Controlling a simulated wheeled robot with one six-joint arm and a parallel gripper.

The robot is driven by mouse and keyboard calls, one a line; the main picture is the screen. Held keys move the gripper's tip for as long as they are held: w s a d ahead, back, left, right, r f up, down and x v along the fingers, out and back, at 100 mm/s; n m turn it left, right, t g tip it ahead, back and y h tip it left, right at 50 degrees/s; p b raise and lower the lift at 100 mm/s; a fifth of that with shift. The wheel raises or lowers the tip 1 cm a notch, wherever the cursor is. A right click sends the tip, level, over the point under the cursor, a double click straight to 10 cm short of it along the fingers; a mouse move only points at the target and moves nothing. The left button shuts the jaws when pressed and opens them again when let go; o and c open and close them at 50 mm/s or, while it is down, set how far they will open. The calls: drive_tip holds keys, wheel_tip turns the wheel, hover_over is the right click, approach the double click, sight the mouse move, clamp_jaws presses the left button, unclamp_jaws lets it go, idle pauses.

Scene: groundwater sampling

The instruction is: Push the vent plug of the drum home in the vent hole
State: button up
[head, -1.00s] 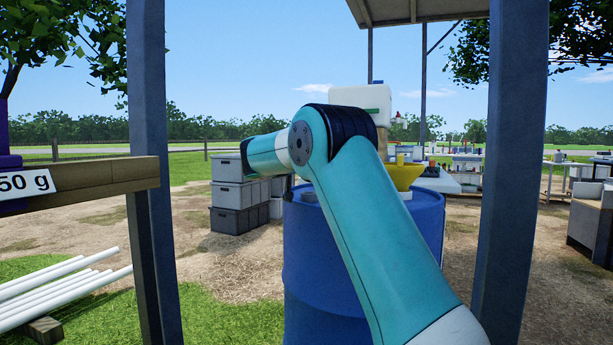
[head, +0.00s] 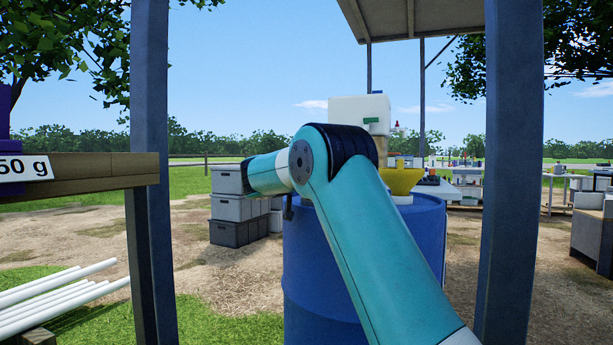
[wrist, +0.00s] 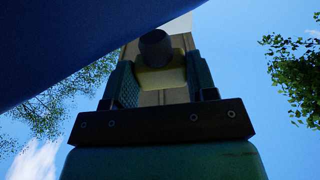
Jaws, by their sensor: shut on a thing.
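The blue drum (head: 318,275) stands upright in the middle of the head view, its top partly hidden by my arm. In the wrist view, my gripper (wrist: 155,80) has its two teal fingers shut on a yellow block-like piece with a dark grey round end (wrist: 156,47), which looks like the vent plug. In the head view my gripper is mostly behind my arm; only a small dark part shows below the wrist, at the drum's left edge. The vent hole is not visible, and I cannot tell whether the plug touches it.
A yellow funnel-like bowl (head: 400,181) is on the drum's right side, with a white container (head: 358,111) behind. Stacked grey crates (head: 236,208) stand left of the drum. Blue-grey posts (head: 509,170) frame both sides. White pipes (head: 55,295) lie at lower left.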

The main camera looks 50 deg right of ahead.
drive_tip(key=shift+f+b, duration=0.45)
drive_tip(key=shift+f, duration=0.5)
drive_tip(key=shift+f+b, duration=1.4)
drive_tip(key=shift+f, duration=0.2)
idle(0.7)
drive_tip(key=o, duration=1)
drive_tip(key=shift+r, duration=0.1)
drive_tip(key=p+v, duration=0.2)
drive_tip(key=v, duration=1.5)
drive_tip(key=shift+a+p, duration=0.2)
drive_tip(key=shift+p, duration=0.1)
drive_tip(key=shift+s, duration=0.15)
